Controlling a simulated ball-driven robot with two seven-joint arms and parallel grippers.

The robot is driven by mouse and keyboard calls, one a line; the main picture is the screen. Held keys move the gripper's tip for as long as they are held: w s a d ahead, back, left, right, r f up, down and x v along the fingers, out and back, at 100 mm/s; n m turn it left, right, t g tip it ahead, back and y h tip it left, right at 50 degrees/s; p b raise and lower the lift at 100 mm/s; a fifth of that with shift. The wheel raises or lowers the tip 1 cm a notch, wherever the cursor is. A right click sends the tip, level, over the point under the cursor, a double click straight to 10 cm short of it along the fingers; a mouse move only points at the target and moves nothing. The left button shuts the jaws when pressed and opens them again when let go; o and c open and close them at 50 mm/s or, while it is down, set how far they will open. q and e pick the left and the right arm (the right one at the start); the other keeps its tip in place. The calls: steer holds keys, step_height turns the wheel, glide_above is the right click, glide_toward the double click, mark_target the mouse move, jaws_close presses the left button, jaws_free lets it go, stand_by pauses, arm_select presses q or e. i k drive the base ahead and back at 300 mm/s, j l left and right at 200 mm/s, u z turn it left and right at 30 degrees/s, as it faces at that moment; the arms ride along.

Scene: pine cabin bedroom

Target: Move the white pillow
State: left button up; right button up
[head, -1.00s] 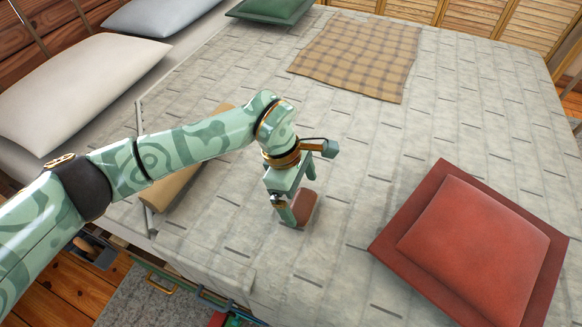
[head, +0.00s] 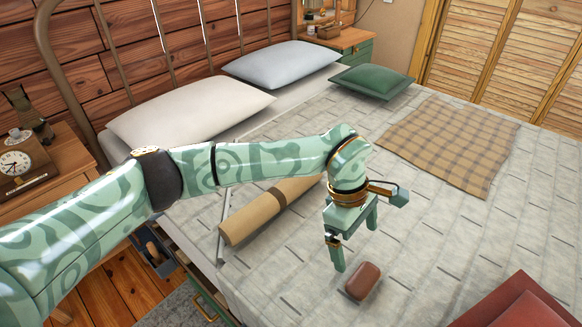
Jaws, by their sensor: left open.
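A plump off-white pillow (head: 190,112) lies at the head of the bed, at the left, by the metal bed frame. A paler blue-grey pillow (head: 281,64) lies beyond it. My left gripper (head: 356,238) is over the quilt near the middle of the view, with its fingers pointing down. It is open and empty, well to the right of and nearer than the off-white pillow. My left forearm passes in front of the pillow's near side without visibly touching it. My right gripper is not in view.
A brown block (head: 363,281) lies on the quilt (head: 440,235) just below my left gripper.

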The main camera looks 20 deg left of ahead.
mark_target(199, 112)
steer(key=u, duration=1.25)
